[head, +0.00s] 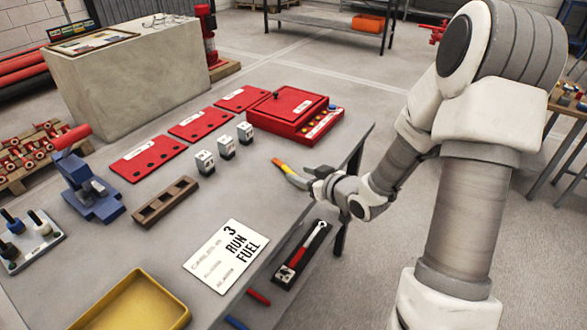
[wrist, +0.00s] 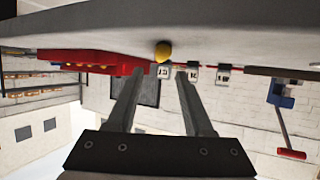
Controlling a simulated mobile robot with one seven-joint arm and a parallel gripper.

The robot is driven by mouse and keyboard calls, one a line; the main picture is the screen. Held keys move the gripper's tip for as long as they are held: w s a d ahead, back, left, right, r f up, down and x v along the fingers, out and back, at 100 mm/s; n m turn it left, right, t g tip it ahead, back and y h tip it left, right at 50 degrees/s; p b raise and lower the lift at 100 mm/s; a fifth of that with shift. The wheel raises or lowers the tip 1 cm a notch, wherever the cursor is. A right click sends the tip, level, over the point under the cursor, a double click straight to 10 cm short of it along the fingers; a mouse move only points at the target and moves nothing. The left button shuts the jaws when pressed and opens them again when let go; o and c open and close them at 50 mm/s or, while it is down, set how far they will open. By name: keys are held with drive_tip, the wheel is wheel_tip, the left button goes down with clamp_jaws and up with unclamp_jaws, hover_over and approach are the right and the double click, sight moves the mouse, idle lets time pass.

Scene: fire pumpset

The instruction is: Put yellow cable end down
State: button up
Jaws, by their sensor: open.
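The yellow cable end (head: 284,167), with an orange-red tip, shows at the fingertips of my gripper (head: 300,174) in the head view, near the right side of the grey table. In the wrist view, which is upside down, a round yellow end (wrist: 163,52) appears just beyond and between the two fingertips, against the table edge. My gripper (wrist: 159,72) is open, its fingers spread apart with a clear gap. I cannot tell whether the cable end touches the table or a finger. The rest of the cable is not visible.
A red control box (head: 293,112) stands behind the gripper, with red panels (head: 200,123) to its left. Several white blocks (head: 226,147) stand left of the gripper. A white sign (head: 227,257) and yellow tray (head: 135,302) lie nearer. Bare table (head: 250,195) lies between.

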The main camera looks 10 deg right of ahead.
drive_tip(key=p+v, duration=0.1)
drive_tip(key=v, duration=0.6)
idle(0.3)
wheel_tip(320, 180, up, 10)
drive_tip(key=s+m+g+h, duration=0.2)
drive_tip(key=s+g+h, duration=0.1)
drive_tip(key=h, duration=0.3)
drive_tip(key=s+a+r+m+g+y, duration=0.1)
drive_tip(key=s+a+r+g, duration=0.15)
drive_tip(key=s, duration=0.75)
drive_tip(key=s+a+r+m+g, duration=0.15)
drive_tip(key=s+r, duration=0.25)
drive_tip(key=s, duration=0.5)
wheel_tip(320, 180, up, 13)
drive_tip(key=p, duration=1.3)
